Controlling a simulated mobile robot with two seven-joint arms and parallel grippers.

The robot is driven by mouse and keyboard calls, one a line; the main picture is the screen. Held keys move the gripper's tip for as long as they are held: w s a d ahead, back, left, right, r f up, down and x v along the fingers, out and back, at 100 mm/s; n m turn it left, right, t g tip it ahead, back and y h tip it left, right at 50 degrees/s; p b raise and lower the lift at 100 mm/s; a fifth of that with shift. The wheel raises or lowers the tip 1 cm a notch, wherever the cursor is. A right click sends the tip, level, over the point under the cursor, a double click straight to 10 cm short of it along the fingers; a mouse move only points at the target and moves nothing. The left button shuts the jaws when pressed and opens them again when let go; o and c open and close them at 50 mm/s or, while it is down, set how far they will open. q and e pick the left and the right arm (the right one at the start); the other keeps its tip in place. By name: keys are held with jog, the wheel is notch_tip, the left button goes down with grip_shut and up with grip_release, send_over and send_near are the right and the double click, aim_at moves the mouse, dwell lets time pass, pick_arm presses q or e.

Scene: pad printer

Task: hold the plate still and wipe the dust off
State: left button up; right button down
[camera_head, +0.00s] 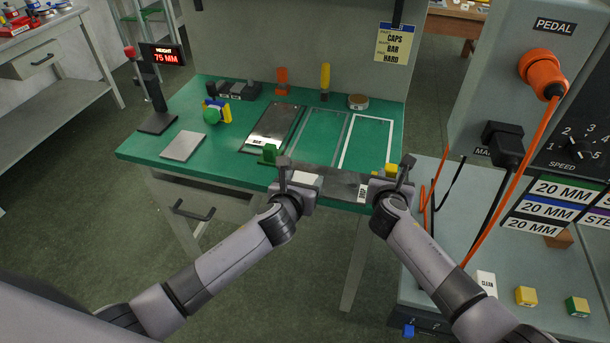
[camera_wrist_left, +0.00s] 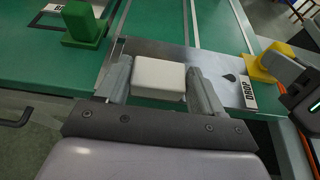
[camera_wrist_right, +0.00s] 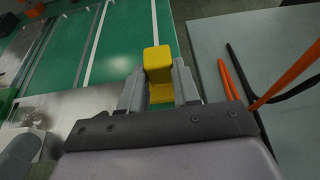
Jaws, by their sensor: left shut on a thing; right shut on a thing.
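The metal plate (camera_head: 338,180) lies along the front edge of the green table. It also shows in the left wrist view (camera_wrist_left: 205,68), with a dark drop-shaped mark and a DROP label at its right end, and in the right wrist view (camera_wrist_right: 75,103), where its far-left part looks speckled. My left gripper (camera_head: 297,180) is shut on a white block (camera_wrist_left: 158,77) over the plate; I cannot tell whether the block touches it. My right gripper (camera_head: 391,182) is shut on the yellow block (camera_wrist_right: 158,68) at the plate's right end. A green block (camera_wrist_left: 84,25) stands at the left end.
Behind the plate are a dark plate (camera_head: 272,128) and two outlined areas. A grey machine with orange cables (camera_head: 522,165) stands close on the right.

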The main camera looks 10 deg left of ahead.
aim_at(304, 170)
pick_arm(q)
jog(key=shift+w+f, duration=0.2)
jog(key=shift+w, duration=2.15)
jog(key=shift+w+d, duration=0.1)
jog(key=shift+w, duration=0.95)
jog(key=shift+w+r, duration=0.1)
jog(key=shift+r, duration=0.05)
jog(key=shift+s+a, duration=0.35)
jog(key=shift+s, duration=0.9)
jog(key=shift+s+a, duration=0.3)
jog(key=shift+s, duration=0.9)
jog(key=shift+s+a, duration=0.35)
jog(key=shift+s, duration=0.9)
jog(key=shift+w+d, duration=0.2)
jog(key=shift+w, duration=3.55)
jog(key=shift+s, duration=1.3)
